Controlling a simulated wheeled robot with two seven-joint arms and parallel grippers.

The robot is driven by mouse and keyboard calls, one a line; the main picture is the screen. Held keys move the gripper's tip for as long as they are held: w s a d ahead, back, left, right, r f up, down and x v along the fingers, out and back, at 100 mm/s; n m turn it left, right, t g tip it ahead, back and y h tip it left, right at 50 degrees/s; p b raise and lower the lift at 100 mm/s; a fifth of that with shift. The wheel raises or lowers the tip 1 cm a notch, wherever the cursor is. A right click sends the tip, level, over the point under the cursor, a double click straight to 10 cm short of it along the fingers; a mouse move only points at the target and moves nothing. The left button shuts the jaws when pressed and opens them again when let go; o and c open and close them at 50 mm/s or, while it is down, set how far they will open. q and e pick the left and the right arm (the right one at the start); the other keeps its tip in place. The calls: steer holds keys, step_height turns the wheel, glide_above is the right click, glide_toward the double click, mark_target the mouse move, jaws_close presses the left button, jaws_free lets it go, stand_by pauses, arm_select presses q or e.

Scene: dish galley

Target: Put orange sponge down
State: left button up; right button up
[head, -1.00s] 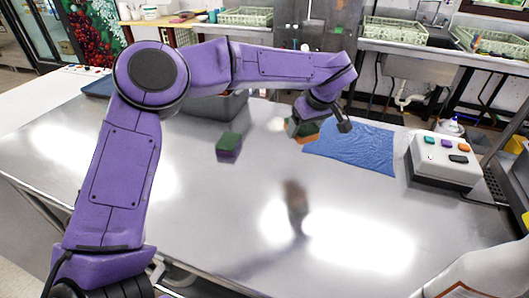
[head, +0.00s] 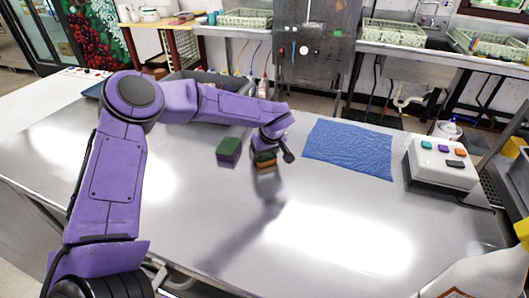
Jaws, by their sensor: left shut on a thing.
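The orange sponge (head: 266,168) has a dark green top layer and shows in the middle of the head view. My left gripper (head: 272,156) is shut on it, with the fingers partly hiding it. The sponge is low over the steel table; I cannot tell whether it touches the top. A purple sponge (head: 229,153) with a green top sits on the table just left of my gripper. My right gripper is out of view.
A blue cloth (head: 348,150) lies flat to the right of my gripper. A white box with coloured buttons (head: 442,163) stands at the table's right. A grey bin (head: 212,82) is behind my left arm. The steel table (head: 330,235) is clear in front.

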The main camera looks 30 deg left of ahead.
arm_select(q)
steer(key=shift+d, duration=0.1)
steer(key=o, duration=0.9)
steer(key=shift+o, duration=0.2)
steer(key=v, duration=1.2)
steer(key=shift+b, duration=0.3)
steer(key=shift+s, duration=0.15)
